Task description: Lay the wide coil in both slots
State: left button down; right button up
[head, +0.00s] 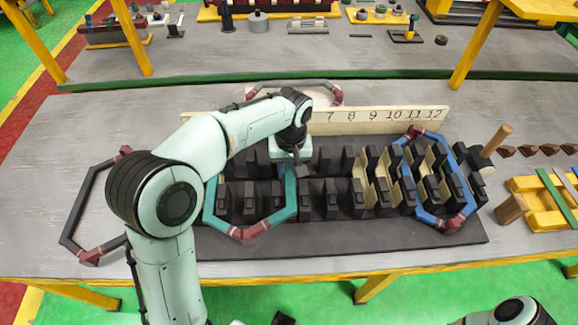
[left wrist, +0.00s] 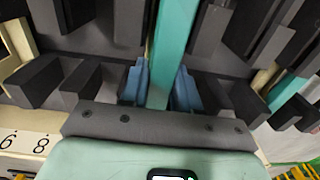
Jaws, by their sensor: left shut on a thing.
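A teal coil with dark red bindings (head: 208,208) lies over the left part of the black slotted stator block (head: 340,237). Its left side runs among the left teeth; its right side (head: 291,188) passes under my left gripper (head: 297,158). In the left wrist view, the blue fingertips of the gripper (left wrist: 158,92) are shut on either side of the teal coil's straight side (left wrist: 174,40), which runs between dark teeth. How deep either side sits in its slot is hard to tell. My right gripper is out of view.
A blue coil (head: 427,217) sits in the block's right slots, with cream liners nearby. A numbered board (head: 375,120) stands along the back. A dark grey coil (head: 73,205) lies left, another (head: 325,86) behind the board. A wooden-handled mallet (head: 495,142) and a yellow tray (head: 545,215) are right.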

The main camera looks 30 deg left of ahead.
pick_arm(q)
jog(key=shift+f+b, duration=0.45)
jog(key=shift+f, duration=0.5)
jog(key=shift+s+f, duration=0.1)
jog(key=shift+f, duration=0.1)
jog(key=c, duration=0.7)
grip_release()
jog(key=shift+c, duration=0.2)
jog(key=shift+r, duration=0.25)
jog(key=shift+r+p, duration=0.5)
jog(key=shift+r, duration=0.25)
